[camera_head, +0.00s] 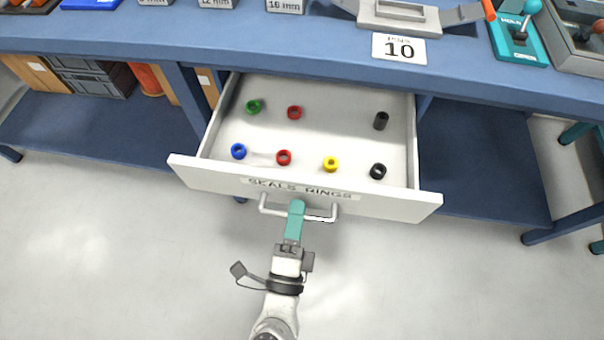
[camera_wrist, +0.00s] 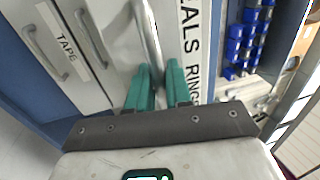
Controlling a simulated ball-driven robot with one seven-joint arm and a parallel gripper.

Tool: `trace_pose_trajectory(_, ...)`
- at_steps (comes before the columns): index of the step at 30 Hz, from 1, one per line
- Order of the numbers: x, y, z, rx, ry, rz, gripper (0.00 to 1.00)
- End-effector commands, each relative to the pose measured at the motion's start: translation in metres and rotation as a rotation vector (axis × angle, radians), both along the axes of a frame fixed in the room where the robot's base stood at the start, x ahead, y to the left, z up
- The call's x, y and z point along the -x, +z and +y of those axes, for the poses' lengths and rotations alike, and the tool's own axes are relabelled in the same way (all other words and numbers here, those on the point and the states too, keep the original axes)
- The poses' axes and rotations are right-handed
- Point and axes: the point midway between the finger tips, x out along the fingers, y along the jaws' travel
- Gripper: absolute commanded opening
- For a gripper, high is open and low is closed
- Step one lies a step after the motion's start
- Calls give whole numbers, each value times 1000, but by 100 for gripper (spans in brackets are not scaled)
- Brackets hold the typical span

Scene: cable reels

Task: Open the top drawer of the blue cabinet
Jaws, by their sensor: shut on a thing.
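The top drawer (camera_head: 300,188) of the blue cabinet (camera_head: 300,45) has a white front labelled with a word ending in "RINGS", and it stands pulled well out. Its bar handle (camera_head: 320,214) runs along the front and also shows in the wrist view (camera_wrist: 147,32). My gripper (camera_head: 296,208), with teal fingers, is shut on the handle from the front. In the wrist view my gripper's fingers (camera_wrist: 160,78) point at the handle; the exact contact is partly hidden. Inside the drawer lie several small rings, green (camera_head: 253,106), red, blue, yellow and black.
Lower drawers show in the wrist view, one labelled "TAPE" (camera_wrist: 68,57). A "10" sign (camera_head: 399,48) and tools stand on the bench top. Crates (camera_head: 90,78) sit on the left lower shelf. The grey floor (camera_head: 120,250) in front is clear.

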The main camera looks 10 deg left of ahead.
Motion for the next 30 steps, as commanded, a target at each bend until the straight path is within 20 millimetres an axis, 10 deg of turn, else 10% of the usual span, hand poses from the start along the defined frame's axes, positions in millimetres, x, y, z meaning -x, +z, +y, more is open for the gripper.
trace_pose_trajectory(12, 76, -1, 2, 1, 0, 3, 0)
trace_pose_trajectory(30, 90, -1, 3, 0, 0, 2, 0)
